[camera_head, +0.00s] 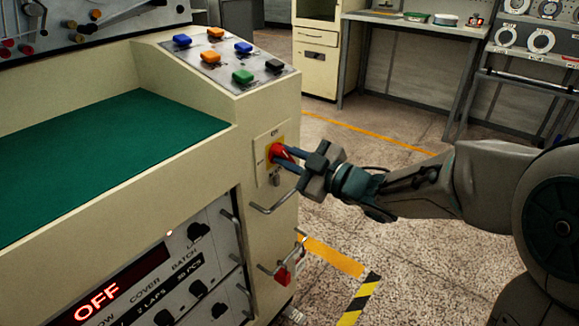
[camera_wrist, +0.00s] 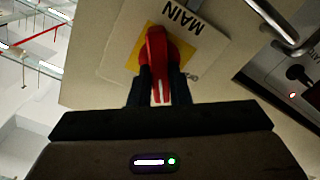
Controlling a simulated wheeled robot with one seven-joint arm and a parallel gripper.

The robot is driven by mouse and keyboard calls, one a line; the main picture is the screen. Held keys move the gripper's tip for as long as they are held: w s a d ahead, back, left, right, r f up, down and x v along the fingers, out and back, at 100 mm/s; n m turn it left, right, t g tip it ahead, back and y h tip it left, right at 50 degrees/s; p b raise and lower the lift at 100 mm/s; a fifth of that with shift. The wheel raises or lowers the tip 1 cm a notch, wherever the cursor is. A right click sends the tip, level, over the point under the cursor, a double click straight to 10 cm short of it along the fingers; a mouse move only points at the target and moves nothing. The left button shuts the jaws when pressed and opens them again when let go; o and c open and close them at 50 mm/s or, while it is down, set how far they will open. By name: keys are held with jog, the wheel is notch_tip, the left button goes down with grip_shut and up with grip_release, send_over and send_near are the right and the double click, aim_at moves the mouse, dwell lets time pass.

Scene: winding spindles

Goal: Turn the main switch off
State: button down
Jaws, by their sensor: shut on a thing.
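The main switch is a red rotary handle (camera_head: 279,152) on a yellow plate, mounted on the side face of the cream machine cabinet. In the wrist view the red handle (camera_wrist: 157,62) sits on its yellow square with the word MAIN on the white label (camera_wrist: 190,33). My gripper (camera_head: 287,155) reaches it from the right. Its two dark fingers (camera_wrist: 160,85) are shut on the red handle, one on each side. The fingers hide part of the handle's sides. A display (camera_head: 98,299) on the cabinet's lower front panel reads OFF in red.
A metal bar handle (camera_head: 275,205) sticks out just below the switch. A red padlock-like piece (camera_head: 283,275) hangs lower down. Coloured buttons (camera_head: 228,60) are on the sloped panel above. Open floor lies to the right, with a yellow line and a workbench (camera_head: 420,25) behind.

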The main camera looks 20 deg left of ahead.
jog(key=n+b, duration=0.4)
jog(key=f+n+b, duration=0.1)
jog(key=n+b, duration=0.1)
jog(key=shift+s+n, duration=0.15)
jog(key=shift+n, duration=0.15)
jog(key=n+b, duration=0.4)
jog(key=shift+r, duration=0.1)
jog(key=shift+n+b, duration=0.3)
jog(key=c, duration=1.4)
grip_release()
jog(key=shift+o, duration=0.2)
jog(key=shift+r, duration=0.1)
jog(key=p+v, duration=0.4)
jog(key=v, duration=0.9)
jog(key=shift+s+d, duration=0.2)
jog(key=shift+d, duration=0.15)
